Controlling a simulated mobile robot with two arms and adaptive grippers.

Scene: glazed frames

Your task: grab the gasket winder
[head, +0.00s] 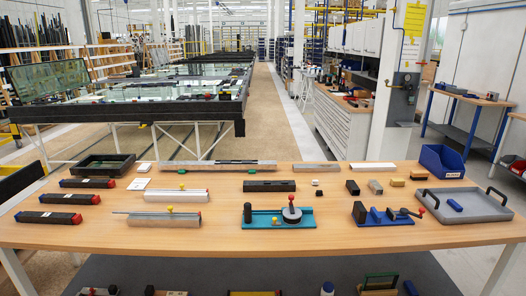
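The thing that looks most like the gasket winder (264,217) lies near the front middle of the wooden table. It has a flat teal base, a dark upright block at its left end and a round grey disc with a red knob toward its right. A blue device (368,217) with a red-tipped lever stands to its right, apart from it. No label shows on either. Neither of my grippers is in view, and nothing touches either device.
The wooden table (330,240) also holds black red-ended bars (78,198) at left, a silver rail (160,219), a black block (270,186), a grey handled tray (470,207) and a blue bin (441,160). Bare wood surrounds the teal device.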

